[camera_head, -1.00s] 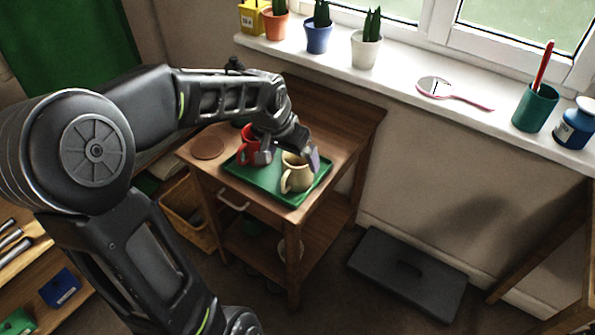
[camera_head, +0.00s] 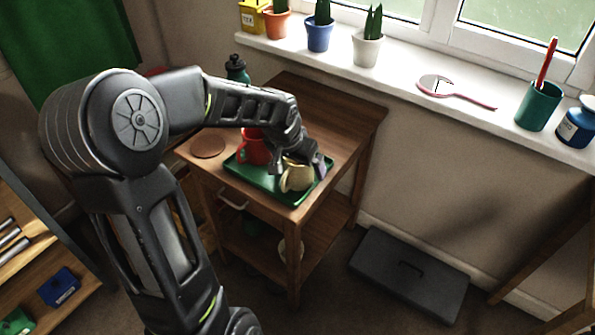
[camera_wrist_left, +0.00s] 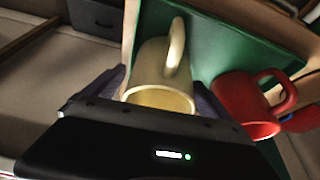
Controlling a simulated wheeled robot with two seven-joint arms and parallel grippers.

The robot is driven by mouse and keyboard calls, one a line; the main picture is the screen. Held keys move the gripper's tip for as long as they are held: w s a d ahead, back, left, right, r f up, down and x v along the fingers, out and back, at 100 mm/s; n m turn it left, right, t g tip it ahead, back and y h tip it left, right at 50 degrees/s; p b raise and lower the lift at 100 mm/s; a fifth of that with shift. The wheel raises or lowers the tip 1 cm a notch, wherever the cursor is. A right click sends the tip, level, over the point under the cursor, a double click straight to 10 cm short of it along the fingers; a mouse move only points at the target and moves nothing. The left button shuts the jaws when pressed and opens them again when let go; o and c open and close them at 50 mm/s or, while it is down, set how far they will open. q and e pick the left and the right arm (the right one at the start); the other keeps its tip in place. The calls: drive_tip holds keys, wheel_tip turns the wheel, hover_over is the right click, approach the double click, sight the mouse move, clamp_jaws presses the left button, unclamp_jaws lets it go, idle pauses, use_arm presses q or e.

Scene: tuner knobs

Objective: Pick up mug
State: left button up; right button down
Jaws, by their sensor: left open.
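A cream mug (camera_head: 296,177) stands on a green tray (camera_head: 262,183) on a small wooden table. A red mug (camera_head: 254,148) stands beside it on the same tray, to its left. My left gripper (camera_head: 299,166) reaches down over the cream mug from above. In the left wrist view the cream mug (camera_wrist_left: 162,82) lies between the two open fingers of the gripper (camera_wrist_left: 160,88), with its handle pointing away. The red mug (camera_wrist_left: 246,102) is to the right there, outside the fingers. Whether a finger touches the cream mug cannot be told. My right gripper is not in view.
A brown round coaster (camera_head: 208,146) lies on the table's left part, and a dark green bottle (camera_head: 236,68) stands behind my arm. The windowsill (camera_head: 405,78) holds potted plants and a pen cup (camera_head: 537,106). A grey box (camera_head: 408,274) lies on the floor.

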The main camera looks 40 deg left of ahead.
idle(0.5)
use_arm(q)
drive_tip(key=c, duration=2)
drive_tip(key=shift+o, duration=0.2)
drive_tip(key=shift+r, duration=0.25)
wheel_tip(320, 180, up, 10)
drive_tip(key=p, duration=0.1)
drive_tip(key=shift+f, duration=0.2)
idle(0.5)
